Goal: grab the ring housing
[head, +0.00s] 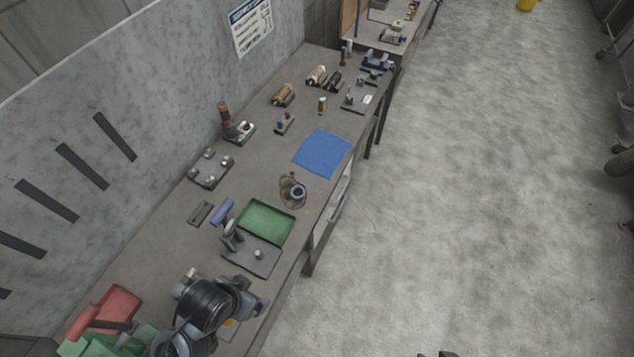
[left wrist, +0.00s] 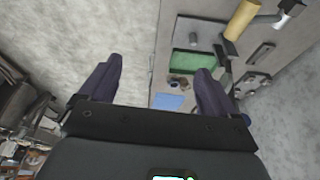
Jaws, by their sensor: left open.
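What looks like the ring housing (head: 298,192) is a small blue-grey ring on the workbench, just beyond the green tray. A brown, looped piece (head: 285,187) lies against it; I cannot tell how the two are joined. The ring also shows small in the left wrist view (left wrist: 183,86), between the fingers but well beyond them. My left gripper (left wrist: 158,88) is open and empty, with its two dark purple fingers wide apart. In the head view my left arm is over the near end of the bench, and its fingers are hard to make out.
A green tray (head: 266,222) and a grey plate (head: 249,257) lie nearer than the ring. A blue cloth (head: 322,153) lies beyond it. Several fixtures line the wall side. A red bin (head: 119,300) stands at bottom left. Open floor lies right of the bench.

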